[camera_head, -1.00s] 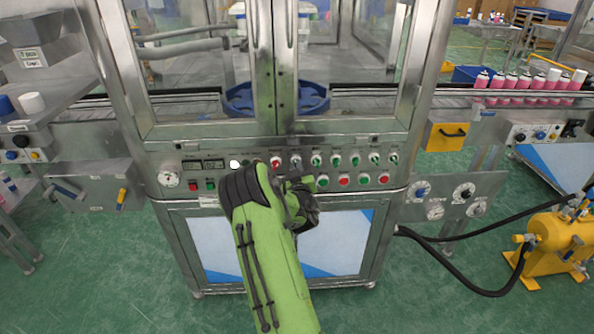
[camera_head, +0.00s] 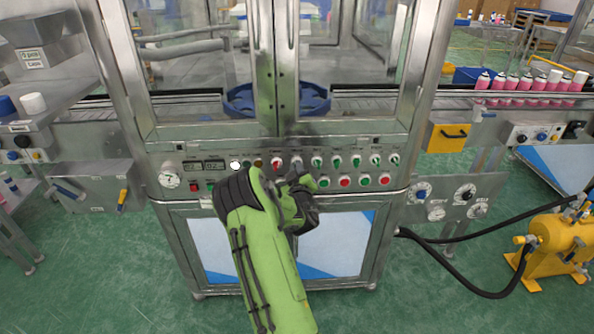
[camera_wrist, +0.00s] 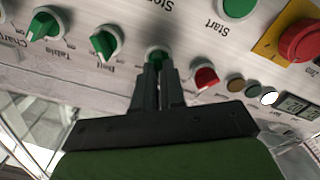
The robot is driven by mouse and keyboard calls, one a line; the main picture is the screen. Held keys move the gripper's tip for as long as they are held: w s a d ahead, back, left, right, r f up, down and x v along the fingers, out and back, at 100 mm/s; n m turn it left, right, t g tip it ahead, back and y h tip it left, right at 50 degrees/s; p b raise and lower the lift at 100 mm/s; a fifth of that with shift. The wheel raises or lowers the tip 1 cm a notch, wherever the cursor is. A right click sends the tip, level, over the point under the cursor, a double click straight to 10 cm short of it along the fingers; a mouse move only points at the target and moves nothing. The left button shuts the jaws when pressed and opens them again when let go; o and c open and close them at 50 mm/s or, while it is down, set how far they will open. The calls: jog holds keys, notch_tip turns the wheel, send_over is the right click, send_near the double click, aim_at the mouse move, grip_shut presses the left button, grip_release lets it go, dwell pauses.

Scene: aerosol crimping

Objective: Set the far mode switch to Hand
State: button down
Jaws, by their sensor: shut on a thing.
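My gripper (camera_head: 297,174) is at the front panel of the machine. In the wrist view, my gripper (camera_wrist: 157,68) is shut on a green selector knob (camera_wrist: 157,52), its two dark fingers around the handle. The fingers cover most of this knob and its label, so I cannot read its name or setting. Beside it are a red selector (camera_wrist: 205,77) and two more green selectors, marked Belt (camera_wrist: 105,42) and Table (camera_wrist: 47,23). The wrist view shows the panel upside down. No Hand marking is readable.
The steel control panel (camera_head: 405,172) carries other selectors and red and green push buttons. A red stop button (camera_wrist: 302,40) on a yellow plate and a green Start button (camera_wrist: 238,8) are near my gripper. Glass doors stand above; a yellow tank (camera_head: 555,250) is at right.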

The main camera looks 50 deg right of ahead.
jog(key=c, duration=1.2)
grip_release()
jog(key=b+v, duration=0.4)
jog(key=v, duration=1.1)
jog(key=shift+s+a, duration=0.3)
